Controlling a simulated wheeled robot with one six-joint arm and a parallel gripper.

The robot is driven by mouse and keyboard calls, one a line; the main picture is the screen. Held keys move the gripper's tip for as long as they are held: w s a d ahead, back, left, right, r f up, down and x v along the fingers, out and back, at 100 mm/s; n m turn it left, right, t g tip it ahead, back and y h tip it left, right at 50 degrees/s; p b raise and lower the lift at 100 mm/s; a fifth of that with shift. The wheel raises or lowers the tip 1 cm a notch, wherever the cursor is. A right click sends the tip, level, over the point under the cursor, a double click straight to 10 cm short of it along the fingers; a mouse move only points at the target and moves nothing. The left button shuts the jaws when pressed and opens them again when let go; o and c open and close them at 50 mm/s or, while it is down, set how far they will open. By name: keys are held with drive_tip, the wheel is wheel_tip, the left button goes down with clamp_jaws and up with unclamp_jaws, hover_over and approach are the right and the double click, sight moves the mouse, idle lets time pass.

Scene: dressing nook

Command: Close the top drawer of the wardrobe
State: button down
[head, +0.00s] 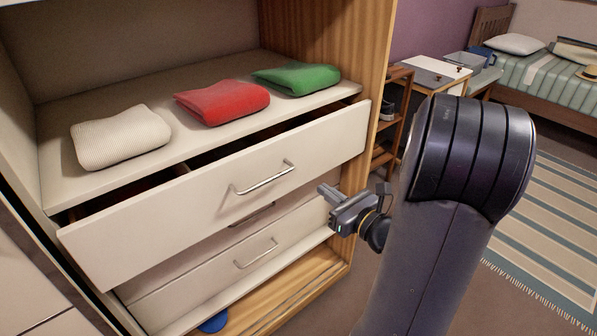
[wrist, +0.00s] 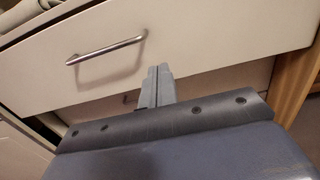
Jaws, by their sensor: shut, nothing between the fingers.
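The wardrobe (head: 375,45) has its top drawer (head: 215,215) pulled partly out, with a dark gap behind its front panel. The drawer has a silver bar handle (head: 265,178), which also shows in the wrist view (wrist: 105,50). My gripper (head: 328,192) is shut and empty, to the right of the handle and in front of the wardrobe. In the wrist view the closed fingers (wrist: 155,75) overlap the lower part of the drawer front, right of the handle. I cannot tell whether they touch it.
A lower drawer (head: 215,268) looks shut. Folded white (head: 120,137), red (head: 222,101) and green (head: 297,78) cloths lie on the shelf above. A blue object (head: 214,322) is at the bottom. A shoe rack (head: 392,115) stands right; a striped rug (head: 545,230) covers floor there.

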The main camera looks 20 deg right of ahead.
sight(291, 165)
drive_tip(key=b+x, duration=0.1)
drive_tip(key=x, duration=0.9)
drive_tip(key=shift+w, duration=0.2)
